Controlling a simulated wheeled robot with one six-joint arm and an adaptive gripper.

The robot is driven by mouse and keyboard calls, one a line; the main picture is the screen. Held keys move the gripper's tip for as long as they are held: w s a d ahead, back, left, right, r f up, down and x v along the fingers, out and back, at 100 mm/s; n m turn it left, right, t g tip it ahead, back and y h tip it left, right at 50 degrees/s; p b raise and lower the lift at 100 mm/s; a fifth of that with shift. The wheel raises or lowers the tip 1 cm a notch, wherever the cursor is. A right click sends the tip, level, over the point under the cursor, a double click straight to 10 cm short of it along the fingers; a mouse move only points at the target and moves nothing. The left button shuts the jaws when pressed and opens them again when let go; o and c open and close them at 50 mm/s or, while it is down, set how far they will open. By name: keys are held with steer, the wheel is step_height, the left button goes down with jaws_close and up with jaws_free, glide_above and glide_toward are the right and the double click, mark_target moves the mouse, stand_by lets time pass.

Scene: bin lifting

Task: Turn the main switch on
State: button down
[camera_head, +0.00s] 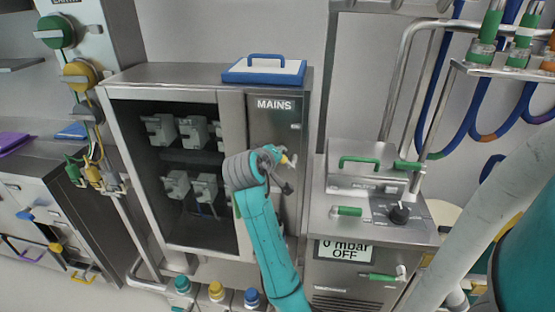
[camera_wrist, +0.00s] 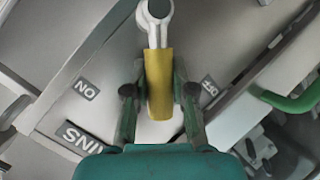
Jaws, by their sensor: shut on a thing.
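The main switch has a yellow lever (camera_wrist: 159,65) on a silver pivot (camera_wrist: 155,18) in the wrist view. The lever lies between the ON label (camera_wrist: 87,89) at left and the OFF label (camera_wrist: 208,91) at right, pointing to neither. My gripper (camera_wrist: 159,92) is shut on the lever, one dark finger on each side. In the head view my gripper (camera_head: 284,163) is at the grey MAINS panel (camera_head: 274,120), where a bit of yellow lever shows. My gripper hides most of the switch there.
Left of the panel is an open-fronted cabinet (camera_head: 171,85) with several grey breakers (camera_head: 160,129). A blue-rimmed tray (camera_head: 265,70) lies on top. To the right stands a pump unit (camera_head: 368,210) with green handles, a black knob (camera_head: 399,213) and a "0 mbar OFF" display (camera_head: 343,250).

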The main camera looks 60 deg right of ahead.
steer(key=s+m+t, duration=0.1)
steer(key=s+r+m+t+y, duration=0.1)
steer(key=m, duration=0.1)
steer(key=shift+d+r, duration=0.25)
steer(key=shift+d, duration=0.15)
steer(key=shift+s+d+r+m+t+y, duration=0.1)
steer(key=shift+s+d+m+t+y, duration=0.1)
steer(key=shift+s+m+t, duration=0.25)
steer(key=shift+s+d+r+m+t+y, duration=0.1)
steer(key=shift+s+m+t+y, duration=0.15)
steer(key=shift+m+t, duration=0.25)
steer(key=shift+s+d+m+t, duration=0.15)
steer(key=shift+s+m+t, duration=0.25)
steer(key=shift+m, duration=0.25)
steer(key=shift+s, duration=0.1)
steer(key=c, duration=0.9)
jaws_free()
steer(key=shift+c, duration=0.2)
steer(key=v, duration=0.7)
